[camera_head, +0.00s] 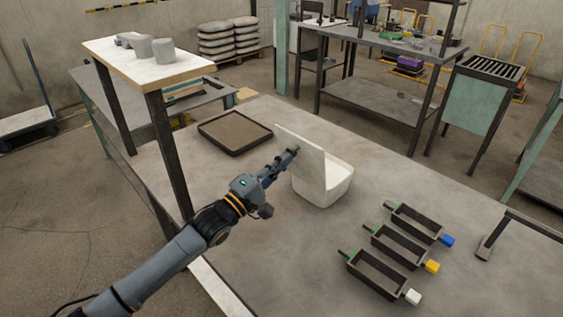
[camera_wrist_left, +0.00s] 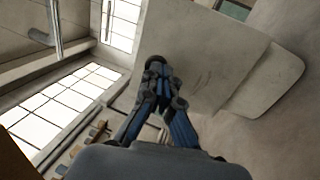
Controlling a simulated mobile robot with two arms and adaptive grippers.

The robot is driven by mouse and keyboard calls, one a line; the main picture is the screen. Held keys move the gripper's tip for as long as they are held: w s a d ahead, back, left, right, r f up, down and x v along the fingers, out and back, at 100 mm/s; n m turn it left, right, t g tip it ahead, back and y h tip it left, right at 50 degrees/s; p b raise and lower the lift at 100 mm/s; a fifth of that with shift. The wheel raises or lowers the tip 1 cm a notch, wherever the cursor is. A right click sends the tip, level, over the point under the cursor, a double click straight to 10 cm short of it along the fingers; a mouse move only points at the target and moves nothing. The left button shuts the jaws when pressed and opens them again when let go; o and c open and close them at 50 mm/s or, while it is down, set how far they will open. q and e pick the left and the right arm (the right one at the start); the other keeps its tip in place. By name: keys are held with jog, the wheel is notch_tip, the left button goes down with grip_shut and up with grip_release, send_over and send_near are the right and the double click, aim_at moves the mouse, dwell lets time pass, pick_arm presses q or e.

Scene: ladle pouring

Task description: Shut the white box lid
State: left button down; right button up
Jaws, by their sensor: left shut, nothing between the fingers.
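The white box (camera_head: 325,186) stands on the grey table (camera_head: 265,250), right of the middle in the head view. Its white lid (camera_head: 300,155) is open and stands about upright on the box's left side. My left gripper (camera_head: 293,152) is shut and empty, with its fingertips at the lid's outer left face. In the left wrist view the shut fingertips (camera_wrist_left: 156,64) overlap the edge of the lid (camera_wrist_left: 205,60), and the box (camera_wrist_left: 270,80) shows behind it to the right. I cannot tell whether the fingertips touch the lid. My right gripper is not in view.
A dark shallow tray (camera_head: 235,147) lies behind and left of the box. A raised wooden-edged shelf (camera_head: 95,50) stands left of my arm.

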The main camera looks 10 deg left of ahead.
aim_at(297, 141)
pick_arm(q)
jog(key=w+r+g+p, duration=0.1)
jog(key=p, duration=0.2)
jog(key=w+d+r+g+y+p, duration=0.1)
jog(key=p, duration=0.3)
jog(key=w+d+r+g+y+p, duration=0.1)
jog(key=p, duration=0.2)
jog(key=shift+w+d+r+p, duration=0.25)
jog(key=shift+w+r+p, duration=0.15)
jog(key=w+d+f+g+y+b, duration=0.1)
jog(key=w+d+f+g+b, duration=0.1)
jog(key=w+d+f+b, duration=0.2)
jog(key=w+d+f+g+y+b, duration=0.2)
jog(key=w+d+f+g+b, duration=0.1)
jog(key=w, duration=0.7)
jog(key=shift+w+d+f+b, duration=0.2)
jog(key=shift+d+f+b, duration=0.4)
jog(key=shift+d+f, duration=0.6)
jog(key=shift+d+r, duration=0.1)
jog(key=shift+r, duration=0.1)
